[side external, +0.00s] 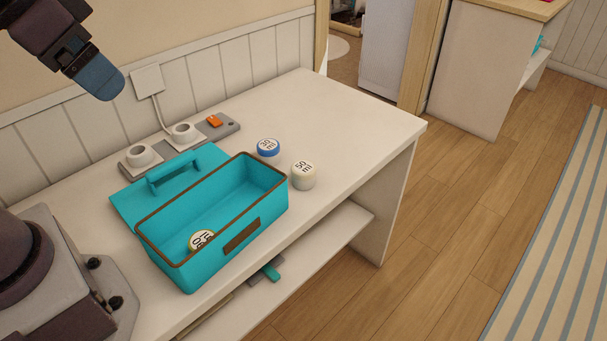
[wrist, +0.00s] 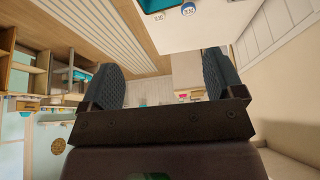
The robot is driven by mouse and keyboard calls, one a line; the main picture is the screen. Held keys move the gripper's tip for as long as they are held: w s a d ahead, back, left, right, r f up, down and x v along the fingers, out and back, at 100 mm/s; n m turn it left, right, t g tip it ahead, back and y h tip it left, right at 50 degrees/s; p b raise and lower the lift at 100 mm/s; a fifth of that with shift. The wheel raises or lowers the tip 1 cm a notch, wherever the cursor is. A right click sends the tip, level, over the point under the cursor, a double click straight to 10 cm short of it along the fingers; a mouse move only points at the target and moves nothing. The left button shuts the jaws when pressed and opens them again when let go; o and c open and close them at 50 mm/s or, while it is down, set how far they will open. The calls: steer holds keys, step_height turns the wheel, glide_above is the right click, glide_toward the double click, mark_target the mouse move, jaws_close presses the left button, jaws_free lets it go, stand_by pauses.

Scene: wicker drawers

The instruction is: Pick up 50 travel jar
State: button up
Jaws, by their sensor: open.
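The 50 travel jar (side external: 303,181) is a small white jar with "50 ml" on its lid. It stands upright on the white table, just right of the teal box (side external: 215,262). My gripper (side external: 100,84) is at the upper left of the side view, high above the table and far from the jar. In the wrist view my gripper (wrist: 165,80) has its two dark ridged fingers wide apart, with nothing between them. Small jars show at the top edge of the wrist view, too small to read surely.
A blue-sided "30 ml" jar (side external: 268,148) stands just behind the 50 jar. Another jar (side external: 201,240) lies inside the open box; its label is hard to read. A power strip (side external: 205,132) with plugs lies along the wall. The table's right end is clear.

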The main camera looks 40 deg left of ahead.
steer(key=w+m+g, duration=0.2)
steer(key=w, duration=0.5)
steer(key=m+g+y, duration=0.4)
steer(key=m+y, duration=0.5)
steer(key=m, duration=0.2)
glide_above(310, 176)
steer(key=s, duration=0.2)
step_height(310, 176, down, 18)
steer(key=d+f+m+t+y, duration=0.4)
steer(key=d+f+m, duration=0.4)
steer(key=f, duration=0.4)
steer(key=shift+n, duration=0.4)
steer(key=x, duration=1.1)
steer(key=shift+w+a+f, duration=0.15)
steer(key=shift+a, duration=0.2)
steer(key=c, duration=1)
